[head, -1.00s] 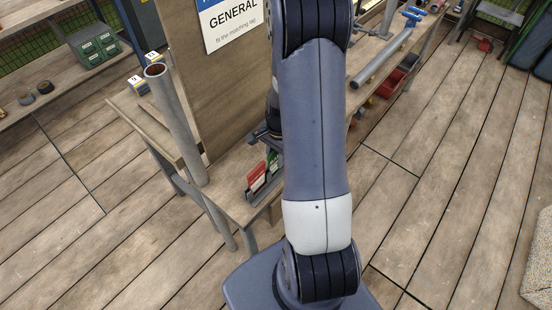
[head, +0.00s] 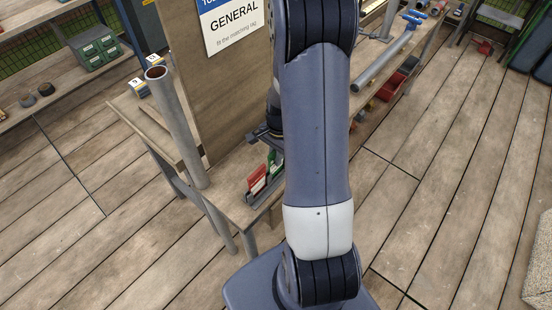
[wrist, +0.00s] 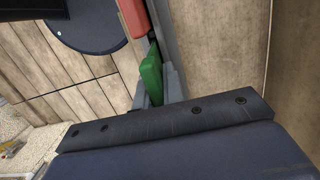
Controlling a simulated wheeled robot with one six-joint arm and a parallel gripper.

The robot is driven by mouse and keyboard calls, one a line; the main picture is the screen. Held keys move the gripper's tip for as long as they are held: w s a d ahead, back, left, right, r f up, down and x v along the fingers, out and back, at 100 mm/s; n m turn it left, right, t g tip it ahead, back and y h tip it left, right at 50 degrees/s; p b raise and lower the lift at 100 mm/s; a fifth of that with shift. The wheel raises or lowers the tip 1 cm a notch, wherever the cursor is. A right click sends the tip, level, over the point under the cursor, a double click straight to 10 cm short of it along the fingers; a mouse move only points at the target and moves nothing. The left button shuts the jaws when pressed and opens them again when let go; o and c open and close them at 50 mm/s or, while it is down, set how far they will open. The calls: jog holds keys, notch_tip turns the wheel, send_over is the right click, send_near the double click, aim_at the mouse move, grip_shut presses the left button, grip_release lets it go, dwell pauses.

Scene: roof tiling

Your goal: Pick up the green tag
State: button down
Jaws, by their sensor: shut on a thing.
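The green tag (wrist: 151,74) is in the wrist view, upright between the two fingers of my gripper (wrist: 156,86). My gripper is shut on it. In the head view the green tag (head: 272,161) shows only as a sliver beside my arm, and the fingers are mostly hidden. The red tag (head: 258,180) stands beside it in a dark grey rack (head: 263,192) on the bench end. The red tag also shows in the wrist view (wrist: 134,17), just beyond the green one. I cannot tell whether the green tag is clear of the rack.
A wooden board with a GENERAL sign (head: 233,22) rises behind the rack. A grey pipe (head: 178,125) leans at the bench's left end. Red bins (head: 401,77) and another pipe (head: 387,60) lie farther back.

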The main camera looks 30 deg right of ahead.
notch_tip(320, 180, up, 17)
jog(key=b, duration=0.1)
jog(key=shift+f, duration=0.15)
dwell(1.6)
